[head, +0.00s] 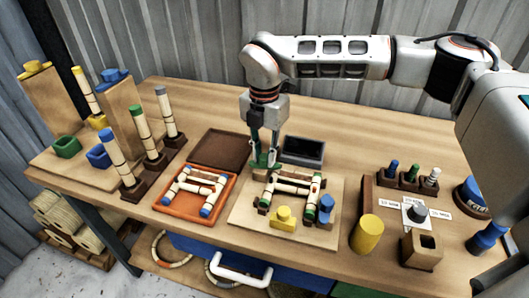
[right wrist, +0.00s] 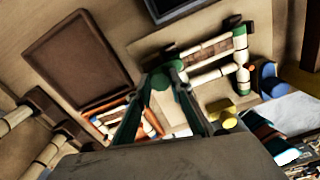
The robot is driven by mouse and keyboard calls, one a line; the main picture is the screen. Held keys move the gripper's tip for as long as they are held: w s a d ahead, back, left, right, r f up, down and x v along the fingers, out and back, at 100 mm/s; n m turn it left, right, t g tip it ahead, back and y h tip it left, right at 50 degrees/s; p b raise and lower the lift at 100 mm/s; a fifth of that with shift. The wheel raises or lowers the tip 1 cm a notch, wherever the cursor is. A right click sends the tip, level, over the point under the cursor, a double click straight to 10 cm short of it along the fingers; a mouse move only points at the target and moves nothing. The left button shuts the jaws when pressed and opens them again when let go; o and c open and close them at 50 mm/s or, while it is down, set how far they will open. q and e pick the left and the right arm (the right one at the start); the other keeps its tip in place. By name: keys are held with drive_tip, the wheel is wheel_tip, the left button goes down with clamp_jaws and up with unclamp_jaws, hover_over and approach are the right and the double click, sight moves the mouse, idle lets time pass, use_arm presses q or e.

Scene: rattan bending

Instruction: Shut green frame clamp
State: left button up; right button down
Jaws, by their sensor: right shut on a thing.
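The rattan frame with green ends (head: 291,188) lies on a pale wooden board (head: 240,215); it also shows in the right wrist view (right wrist: 212,50). The green clamp (head: 262,163) is at the frame's far left corner, partly hidden by my fingers. My right gripper (head: 265,158) points down there, its fingertips close together on the green clamp. In the right wrist view the fingers of my right gripper (right wrist: 163,78) meet at green parts beside the frame corner. Whether the clamp is closed on the frame cannot be told. My left gripper is not in view.
A yellow clamp (head: 284,217) and a blue clamp (head: 327,208) stand at the frame's near side. An orange tray (head: 163,209) with a blue-ended frame lies left. A yellow cylinder (head: 367,234) stands to the right.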

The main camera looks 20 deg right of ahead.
sight(264, 156)
drive_tip(key=shift+m, duration=0.9)
drive_tip(key=c, duration=1.8)
unclamp_jaws()
wheel_tip(264, 156, up, 12)
